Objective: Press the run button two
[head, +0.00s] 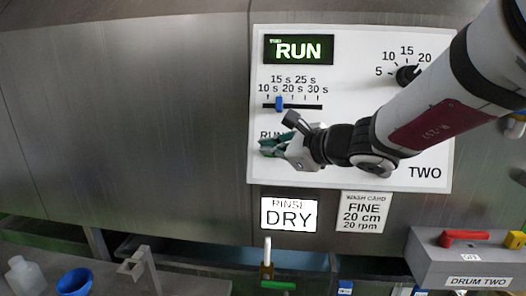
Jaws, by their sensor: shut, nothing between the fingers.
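The control panel marked TWO (424,172) is a white plate on the metal wall. A RUN label (268,135) shows at the panel's left, partly covered by my gripper. My gripper (268,148) is shut, with its dark greenish fingertips just under that label, over the panel's lower left. The run button itself is hidden or cannot be told apart from the fingertips. I cannot tell whether the tips touch it.
A slider with a blue knob (279,103) and a black dial (407,75) sit on the panel. Below hang a lit DRY sign (289,214) and a wash card (362,212). A grey DRUM TWO box (440,268) with a red handle (464,236) stands lower right. A blue cup (75,281) stands lower left.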

